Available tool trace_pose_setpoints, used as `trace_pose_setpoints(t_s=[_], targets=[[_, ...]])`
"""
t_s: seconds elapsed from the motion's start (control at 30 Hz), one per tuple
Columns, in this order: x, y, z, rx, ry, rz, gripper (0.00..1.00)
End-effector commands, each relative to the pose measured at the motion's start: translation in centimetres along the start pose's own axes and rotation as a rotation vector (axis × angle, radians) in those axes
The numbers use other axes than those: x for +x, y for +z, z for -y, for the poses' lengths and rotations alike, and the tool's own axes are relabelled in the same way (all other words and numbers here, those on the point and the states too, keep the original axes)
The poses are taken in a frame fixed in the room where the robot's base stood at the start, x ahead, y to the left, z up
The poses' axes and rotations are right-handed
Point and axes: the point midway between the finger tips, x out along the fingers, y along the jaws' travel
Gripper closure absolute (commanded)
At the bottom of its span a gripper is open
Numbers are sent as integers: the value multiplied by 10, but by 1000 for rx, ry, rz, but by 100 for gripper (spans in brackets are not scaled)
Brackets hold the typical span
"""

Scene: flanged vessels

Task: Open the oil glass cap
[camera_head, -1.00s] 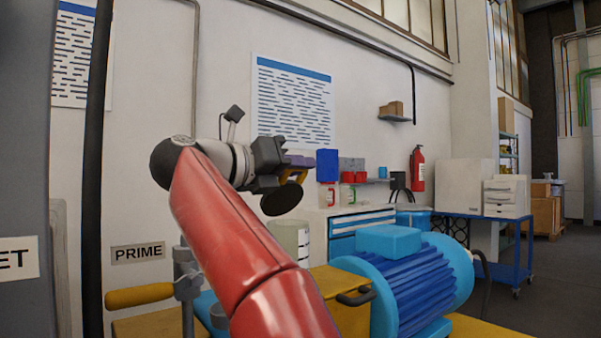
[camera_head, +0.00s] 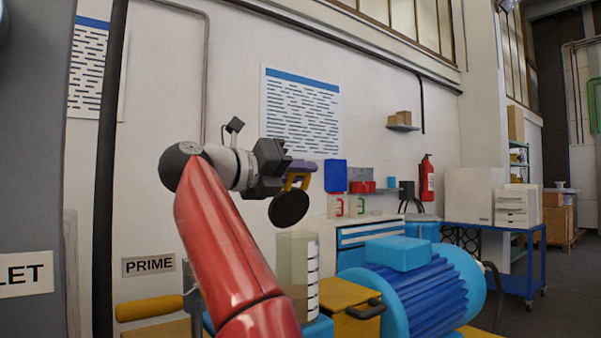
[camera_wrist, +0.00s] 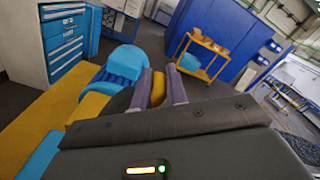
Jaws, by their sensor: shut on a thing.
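My gripper (camera_head: 300,178) is shut on the yellow handle (camera_head: 297,183) of a round black cap (camera_head: 289,208). The cap hangs tilted in the air, with its face turned partly towards the head camera. In the wrist view the purple fingers (camera_wrist: 159,92) close on both sides of the yellow handle (camera_wrist: 158,91), and part of the dark cap (camera_wrist: 119,103) shows behind them. The oil glass (camera_head: 292,262), a clear upright vessel with scale marks, appears below the cap in the head view. They look apart. My red arm hides the glass's lower left part.
A blue motor (camera_head: 415,285) stands right of the glass, beside a yellow box (camera_head: 350,310) with a black handle. A yellow-gripped lever (camera_head: 150,308) is at lower left under the PRIME sign (camera_head: 149,265). A blue-drawered cabinet (camera_head: 365,234) stands behind. Air around the cap looks clear.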

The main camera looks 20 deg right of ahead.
Motion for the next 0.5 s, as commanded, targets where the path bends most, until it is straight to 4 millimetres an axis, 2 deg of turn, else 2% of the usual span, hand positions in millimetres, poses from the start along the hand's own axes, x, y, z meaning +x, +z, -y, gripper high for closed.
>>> trace_pose_setpoints(t_s=[0.13, 0.17, 0.2, 0.5], targets=[[0, 0, -2, -3, 2, -1, 100], [0, 0, -2, -3, 2, -1, 83], [0, 0, -2, -3, 2, -1, 78], [0, 0, -1, 0, 1, 0, 77]])
